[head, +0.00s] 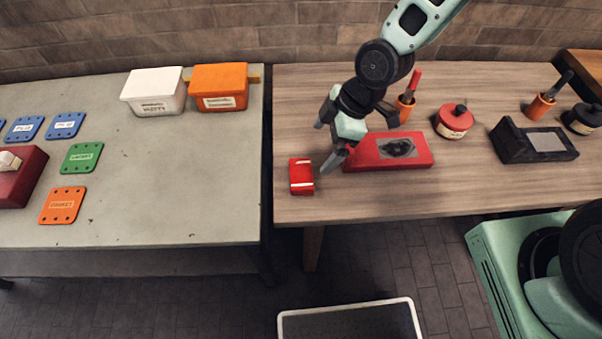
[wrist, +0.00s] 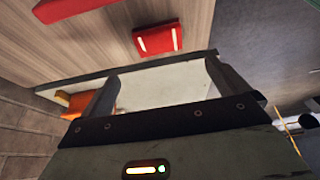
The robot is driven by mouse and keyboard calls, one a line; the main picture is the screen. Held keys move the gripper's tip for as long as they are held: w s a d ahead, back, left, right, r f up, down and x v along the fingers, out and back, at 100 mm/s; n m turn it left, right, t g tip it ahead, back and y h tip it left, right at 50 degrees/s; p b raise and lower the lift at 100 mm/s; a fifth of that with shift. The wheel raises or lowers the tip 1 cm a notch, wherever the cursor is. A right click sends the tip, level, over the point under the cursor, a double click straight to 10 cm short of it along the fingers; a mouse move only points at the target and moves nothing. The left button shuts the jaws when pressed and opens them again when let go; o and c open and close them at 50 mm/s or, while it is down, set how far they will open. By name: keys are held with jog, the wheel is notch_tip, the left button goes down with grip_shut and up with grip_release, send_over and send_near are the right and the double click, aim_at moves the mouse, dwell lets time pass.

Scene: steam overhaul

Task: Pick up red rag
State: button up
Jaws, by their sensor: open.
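The red rag (head: 301,176) is a small folded red block with pale stripes. It lies on the wooden table near its left edge. It also shows in the wrist view (wrist: 158,39), beyond the fingers. My gripper (head: 329,147) is open and empty. It hangs just above and to the right of the rag in the head view, apart from it. In the wrist view its two fingers (wrist: 160,84) are spread, with the grey table top showing between them.
A red box (head: 362,163) with a dark picture lies right of the rag. A red round tin (head: 453,121) and an orange cup (head: 405,107) stand behind. A gap separates the wooden table (head: 300,212) from the grey table (head: 215,170), which holds white and orange boxes.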

jog(key=p, duration=0.1)
send_over(303, 173)
jog(key=d, duration=0.2)
notch_tip(303, 173, down, 7)
jog(key=shift+s+a+r, duration=0.1)
jog(key=shift+s, duration=0.05)
jog(key=shift+d+p+x, duration=0.1)
jog(key=shift+p+x, duration=0.55)
jog(key=shift+x, duration=0.7)
jog(key=shift+d+p+x, duration=0.15)
jog(key=shift+p+x, duration=0.45)
jog(key=shift+x, duration=0.7)
jog(key=c, duration=0.8)
